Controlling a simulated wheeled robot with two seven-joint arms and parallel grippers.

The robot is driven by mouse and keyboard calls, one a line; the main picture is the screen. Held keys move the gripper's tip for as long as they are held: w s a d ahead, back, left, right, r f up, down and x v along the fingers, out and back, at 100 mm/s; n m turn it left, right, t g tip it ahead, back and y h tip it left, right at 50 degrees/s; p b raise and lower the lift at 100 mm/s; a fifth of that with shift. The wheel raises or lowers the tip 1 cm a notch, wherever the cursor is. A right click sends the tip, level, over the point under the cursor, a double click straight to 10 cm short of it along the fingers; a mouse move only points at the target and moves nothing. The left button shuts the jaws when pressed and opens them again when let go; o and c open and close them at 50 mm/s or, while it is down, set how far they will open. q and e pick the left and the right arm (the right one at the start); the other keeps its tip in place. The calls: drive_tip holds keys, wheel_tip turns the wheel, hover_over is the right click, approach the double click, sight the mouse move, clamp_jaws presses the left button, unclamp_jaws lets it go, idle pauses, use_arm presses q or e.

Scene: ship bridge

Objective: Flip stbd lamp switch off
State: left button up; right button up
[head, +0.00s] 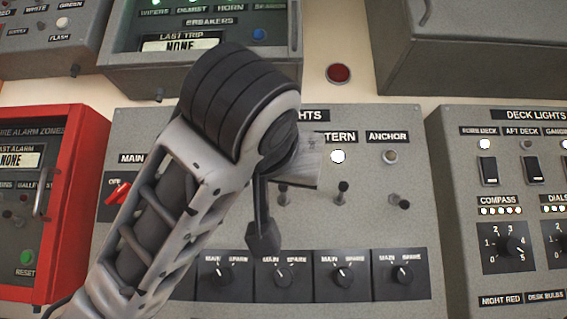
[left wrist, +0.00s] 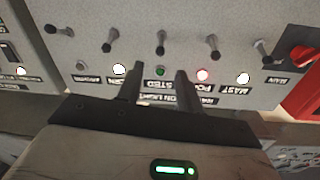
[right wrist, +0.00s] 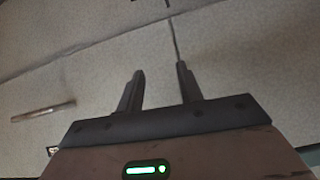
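The stbd lamp switch (left wrist: 161,42) is a dark toggle lever on the grey running-lights panel. In the left wrist view, which is upside down, it lines up with the green stbd lamp (left wrist: 160,71); I cannot tell whether that lamp is lit. In the head view the likely stbd lever (head: 283,195) shows beside my arm, its label and lamp hidden. My left gripper (left wrist: 158,78) is open and empty in front of the panel, its fingers either side of the stbd lamp in that view. A finger also shows in the head view (head: 263,235). My right gripper (right wrist: 158,80) is open and empty before a plain grey surface.
The stern lever (head: 342,190) and anchor lever (head: 400,203) are to the right. The port lever (left wrist: 212,43) stands on the other side. Several rotary knobs (head: 343,278) sit below. A red alarm box (head: 75,130) is at the left and a deck-lights panel (head: 515,110) at the right.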

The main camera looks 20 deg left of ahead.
sight(282, 187)
use_arm(q)
drive_tip(key=p+x, duration=0.5)
drive_tip(key=x, duration=0.5)
drive_tip(key=shift+a+r, duration=0.1)
drive_tip(key=shift+w+a, duration=0.15)
drive_tip(key=shift+w, duration=0.5)
use_arm(e)
drive_tip(key=r, duration=0.2)
drive_tip(key=d+r, duration=0.1)
drive_tip(key=shift+s, duration=0.25)
drive_tip(key=shift+d, duration=0.1)
use_arm(q)
clamp_jaws()
drive_tip(key=shift+f, duration=0.2)
use_arm(e)
drive_tip(key=shift+f, duration=0.2)
